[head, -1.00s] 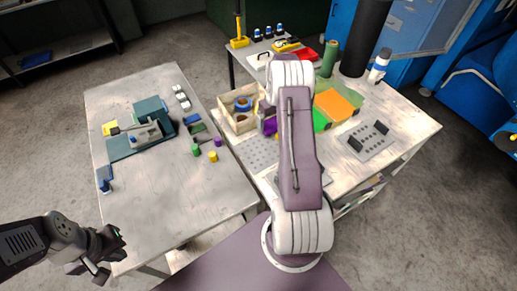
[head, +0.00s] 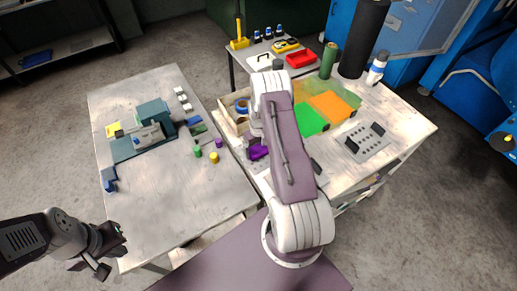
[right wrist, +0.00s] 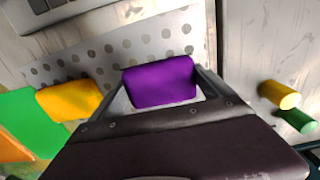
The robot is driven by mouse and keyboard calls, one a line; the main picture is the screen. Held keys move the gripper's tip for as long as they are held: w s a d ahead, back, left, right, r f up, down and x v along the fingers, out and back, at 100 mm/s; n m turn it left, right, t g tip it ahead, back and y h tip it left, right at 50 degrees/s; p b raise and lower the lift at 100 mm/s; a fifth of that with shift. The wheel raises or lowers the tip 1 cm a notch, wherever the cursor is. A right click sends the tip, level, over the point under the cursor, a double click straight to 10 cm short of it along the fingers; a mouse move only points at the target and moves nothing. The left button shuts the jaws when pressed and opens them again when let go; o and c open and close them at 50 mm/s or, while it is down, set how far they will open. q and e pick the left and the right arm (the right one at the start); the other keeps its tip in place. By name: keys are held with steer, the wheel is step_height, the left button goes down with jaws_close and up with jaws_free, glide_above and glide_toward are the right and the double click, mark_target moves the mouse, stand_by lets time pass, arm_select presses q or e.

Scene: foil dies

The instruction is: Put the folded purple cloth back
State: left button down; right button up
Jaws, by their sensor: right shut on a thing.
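The folded purple cloth (right wrist: 160,82) is between the fingers of my right gripper (right wrist: 165,92) in the right wrist view, held over a grey perforated plate (right wrist: 125,45). I cannot tell whether it touches the plate. In the head view the purple cloth (head: 257,151) shows at the left side of my right arm, which hides most of that gripper and much of the plate. My left gripper (head: 112,251) is empty, with its fingers apart, at the near left beyond the left table's front edge.
Green (head: 312,119) and orange (head: 333,106) pieces lie right of my arm. A wooden box (head: 228,104) with rolls stands behind the cloth. A yellow cylinder (head: 214,157) and a green one (head: 198,152) stand on the left table (head: 185,205), whose front is clear.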

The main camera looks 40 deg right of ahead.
steer(key=shift+f, duration=0.15)
steer(key=o, duration=1.1)
steer(key=shift+c, duration=0.2)
